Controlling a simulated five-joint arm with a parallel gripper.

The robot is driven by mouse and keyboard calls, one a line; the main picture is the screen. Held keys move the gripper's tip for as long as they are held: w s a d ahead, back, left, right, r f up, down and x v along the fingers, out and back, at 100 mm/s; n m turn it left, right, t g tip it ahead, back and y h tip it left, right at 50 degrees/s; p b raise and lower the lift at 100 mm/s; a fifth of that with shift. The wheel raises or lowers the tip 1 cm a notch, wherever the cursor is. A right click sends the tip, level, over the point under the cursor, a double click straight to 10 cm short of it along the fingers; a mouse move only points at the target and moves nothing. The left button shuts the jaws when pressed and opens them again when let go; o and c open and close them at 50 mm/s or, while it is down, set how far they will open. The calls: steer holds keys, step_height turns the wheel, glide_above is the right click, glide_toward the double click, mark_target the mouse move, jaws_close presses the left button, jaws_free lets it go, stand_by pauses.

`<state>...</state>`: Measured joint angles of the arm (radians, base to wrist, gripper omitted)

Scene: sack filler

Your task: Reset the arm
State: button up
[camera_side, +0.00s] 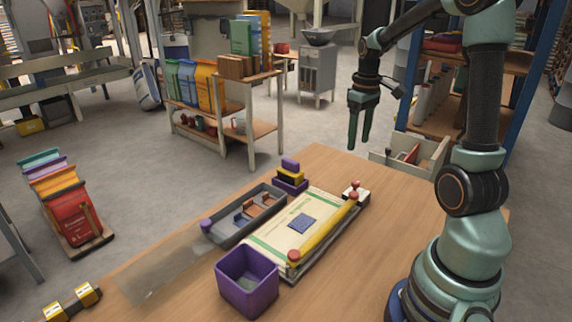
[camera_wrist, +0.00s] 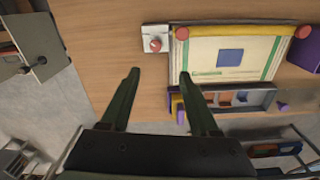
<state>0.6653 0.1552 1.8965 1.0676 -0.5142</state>
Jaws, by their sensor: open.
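My gripper (camera_side: 360,130) hangs in the air above the far edge of the wooden table, fingers pointing down. In the wrist view my gripper (camera_wrist: 157,85) shows two dark green fingers spread apart with nothing between them. A flat cream sack (camera_side: 300,226) with green stripes and a blue patch (camera_side: 303,223) lies on the table. A yellow bar (camera_side: 326,230) with red knobs runs along its right side. The sack also shows in the wrist view (camera_wrist: 260,50). My gripper is apart from all of these.
A grey tray (camera_side: 226,236) with small brown and blue pieces lies left of the sack. A purple open box (camera_side: 248,282) stands at the near end. Stacked purple and yellow blocks (camera_side: 290,178) stand at the far end. Shelves stand beyond. The table's left part is mostly clear.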

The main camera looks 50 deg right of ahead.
steer(key=s+a+r+n+t, duration=0.1)
steer(key=a+r+t, duration=0.1)
steer(key=a, duration=1)
steer(key=s+a+r+t, duration=0.1)
steer(key=a+r+t, duration=0.2)
steer(key=a, duration=0.9)
steer(key=shift+r+n, duration=0.4)
steer(key=shift+r, duration=0.5)
